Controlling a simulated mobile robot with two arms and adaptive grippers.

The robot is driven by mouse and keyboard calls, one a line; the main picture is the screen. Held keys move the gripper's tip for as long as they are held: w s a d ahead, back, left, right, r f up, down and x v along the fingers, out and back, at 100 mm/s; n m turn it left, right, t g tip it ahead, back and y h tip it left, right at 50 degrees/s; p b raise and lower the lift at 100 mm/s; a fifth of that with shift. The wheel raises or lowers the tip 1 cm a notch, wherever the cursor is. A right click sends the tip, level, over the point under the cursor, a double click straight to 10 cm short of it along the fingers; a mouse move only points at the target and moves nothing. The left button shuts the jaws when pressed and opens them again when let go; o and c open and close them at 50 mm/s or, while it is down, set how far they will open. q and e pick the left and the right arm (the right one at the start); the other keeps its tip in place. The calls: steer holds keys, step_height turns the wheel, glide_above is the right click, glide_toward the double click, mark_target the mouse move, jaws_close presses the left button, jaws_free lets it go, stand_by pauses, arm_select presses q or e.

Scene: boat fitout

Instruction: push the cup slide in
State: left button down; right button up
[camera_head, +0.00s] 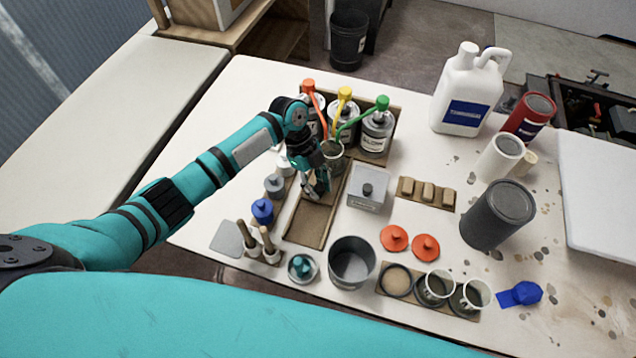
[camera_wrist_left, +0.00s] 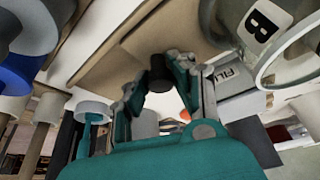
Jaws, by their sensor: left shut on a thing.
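The cup slide (camera_head: 312,222) is a brown wooden tray-like runner lying lengthwise on the white table, below the pump bottles. A grey metal cup (camera_head: 333,150) stands at its far end, under the bottle spouts. My left gripper (camera_head: 318,190) is low over the slide, just on the near side of the cup. In the left wrist view, its fingers (camera_wrist_left: 160,88) are closed around a small dark knob (camera_wrist_left: 159,68) in front of the wooden board (camera_wrist_left: 165,35). The gripper hides the knob in the head view. My right gripper is not in view.
Bottles with orange, yellow and green pumps (camera_head: 376,132) stand behind the cup. A metal box (camera_head: 368,196) is close on the right. Blue and grey small containers (camera_head: 262,211) line the left. A dark bucket (camera_head: 351,265) and wooden-handled tools (camera_head: 268,247) stand in front.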

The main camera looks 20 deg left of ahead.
arm_select(q)
steer(key=shift+w+r, duration=0.2)
steer(key=shift+w, duration=0.15)
steer(key=c, duration=1.4)
jaws_free()
steer(key=shift+o, duration=1.6)
steer(key=shift+f, duration=0.1)
steer(key=v, duration=1.2)
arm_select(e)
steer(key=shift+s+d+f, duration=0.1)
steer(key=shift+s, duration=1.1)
